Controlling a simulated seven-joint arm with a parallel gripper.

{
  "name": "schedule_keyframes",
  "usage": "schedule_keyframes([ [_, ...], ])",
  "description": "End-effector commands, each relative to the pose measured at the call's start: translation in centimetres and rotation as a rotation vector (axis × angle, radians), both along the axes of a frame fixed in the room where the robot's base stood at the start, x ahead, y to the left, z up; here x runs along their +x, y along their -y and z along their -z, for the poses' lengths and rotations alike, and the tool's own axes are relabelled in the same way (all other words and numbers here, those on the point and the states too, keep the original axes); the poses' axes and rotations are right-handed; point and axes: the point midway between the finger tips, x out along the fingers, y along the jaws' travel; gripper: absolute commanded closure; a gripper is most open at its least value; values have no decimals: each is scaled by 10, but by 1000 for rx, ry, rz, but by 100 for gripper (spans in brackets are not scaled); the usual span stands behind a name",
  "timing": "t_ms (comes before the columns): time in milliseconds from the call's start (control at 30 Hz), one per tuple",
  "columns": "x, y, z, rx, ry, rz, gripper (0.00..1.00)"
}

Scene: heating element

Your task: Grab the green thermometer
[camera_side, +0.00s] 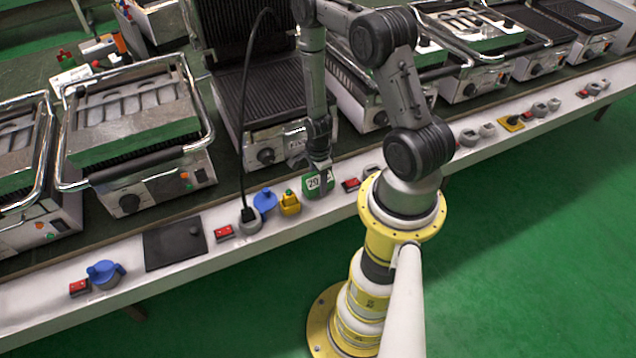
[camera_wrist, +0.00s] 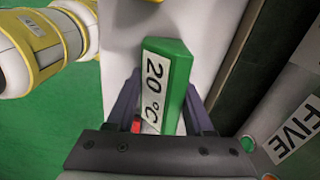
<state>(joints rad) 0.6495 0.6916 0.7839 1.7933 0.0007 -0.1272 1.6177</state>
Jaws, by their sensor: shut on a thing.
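The green thermometer (camera_wrist: 178,75) is a small green block with a white label reading "20 °C" in the wrist view. My gripper (camera_wrist: 162,105) has a finger on each side of it and is shut on it. In the side view the thermometer (camera_side: 313,184) is at the table's front strip, below my gripper (camera_side: 320,165). I cannot tell whether it still touches the surface.
Contact grills (camera_side: 135,115) stand in a row along the table. To the thermometer's left are a yellow plug (camera_side: 290,203), a blue plug (camera_side: 265,200) and a grey socket with a black cable (camera_side: 248,218). A red switch (camera_side: 350,185) is close on its right.

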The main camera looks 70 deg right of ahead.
Motion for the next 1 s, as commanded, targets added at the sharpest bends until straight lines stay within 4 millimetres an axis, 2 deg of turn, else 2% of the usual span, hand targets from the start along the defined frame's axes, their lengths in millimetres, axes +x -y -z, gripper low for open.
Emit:
schedule_keyframes([
  [33, 0, 0, 0, 0, 0, 0, 79],
  [133, 0, 0, 0, 0, 0, 0, 97],
  [167, 0, 0, 0, 0, 0, 0, 100],
  [467, 0, 0, -1, -1, 1, 0, 100],
  [633, 1, 1, -8, -1, 2, 0, 100],
  [767, 1, 1, -22, -3, 4, 0, 100],
  [867, 1, 1, -41, -4, 5, 0, 100],
  [1000, -20, -16, -68, -2, 2, 0, 100],
])
